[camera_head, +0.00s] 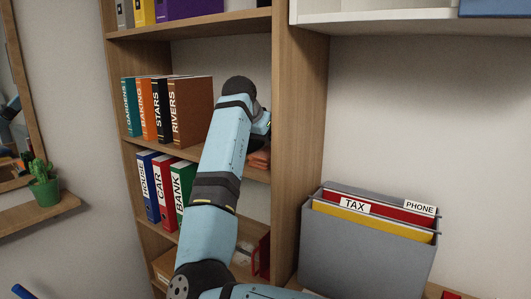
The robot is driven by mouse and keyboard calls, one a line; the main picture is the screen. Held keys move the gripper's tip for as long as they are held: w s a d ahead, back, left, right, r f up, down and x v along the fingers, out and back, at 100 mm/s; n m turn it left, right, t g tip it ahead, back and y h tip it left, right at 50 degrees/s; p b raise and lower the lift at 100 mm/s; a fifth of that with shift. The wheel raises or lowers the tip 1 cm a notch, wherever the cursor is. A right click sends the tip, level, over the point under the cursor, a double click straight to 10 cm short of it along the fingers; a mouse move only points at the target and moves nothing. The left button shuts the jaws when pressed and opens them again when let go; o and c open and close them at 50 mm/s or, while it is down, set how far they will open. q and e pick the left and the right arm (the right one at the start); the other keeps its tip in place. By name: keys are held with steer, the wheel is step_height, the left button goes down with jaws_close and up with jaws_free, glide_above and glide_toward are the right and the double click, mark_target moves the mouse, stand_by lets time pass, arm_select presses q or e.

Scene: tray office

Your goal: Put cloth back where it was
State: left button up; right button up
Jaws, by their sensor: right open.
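A folded orange cloth (260,158) lies on the middle shelf of the wooden bookcase, at its right end and partly hidden by my right arm. My right gripper (262,126) is just above the cloth, near the right side wall. It is open, but its fingers are mostly hidden behind my wrist. I cannot tell whether they touch the cloth. My left gripper is not in view.
The bookcase (300,130) holds binders on the middle shelf (192,98) and lower shelf (163,187). A grey file box (365,250) stands at the right. A potted cactus (43,188) sits on a ledge at the left.

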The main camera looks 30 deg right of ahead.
steer(key=v, duration=0.8)
steer(key=shift+s, duration=0.1)
